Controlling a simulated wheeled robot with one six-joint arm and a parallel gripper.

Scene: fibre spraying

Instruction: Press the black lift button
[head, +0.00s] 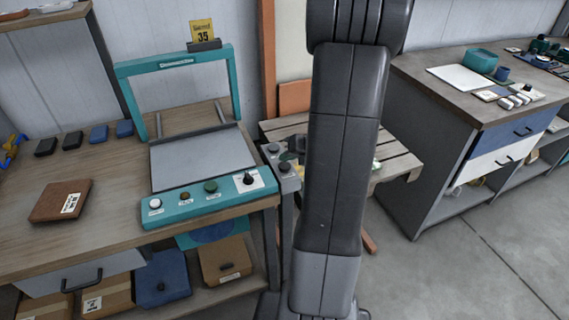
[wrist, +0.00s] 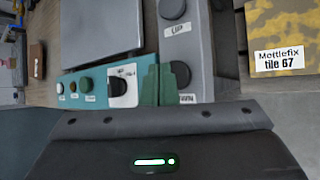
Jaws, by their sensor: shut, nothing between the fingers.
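A grey control post (head: 284,182) stands at the right end of the teal-framed machine and carries two dark round buttons. In the head view my arm hides most of the gripper.
The teal panel (head: 205,203) has several knobs, including a black rotary knob (wrist: 118,85) left of my fingers. A slatted wooden bench (head: 398,168) stands behind my arm. A camouflage box (wrist: 283,40) labelled Mottlefix tile 67 is right of the post. Floor is clear at front right.

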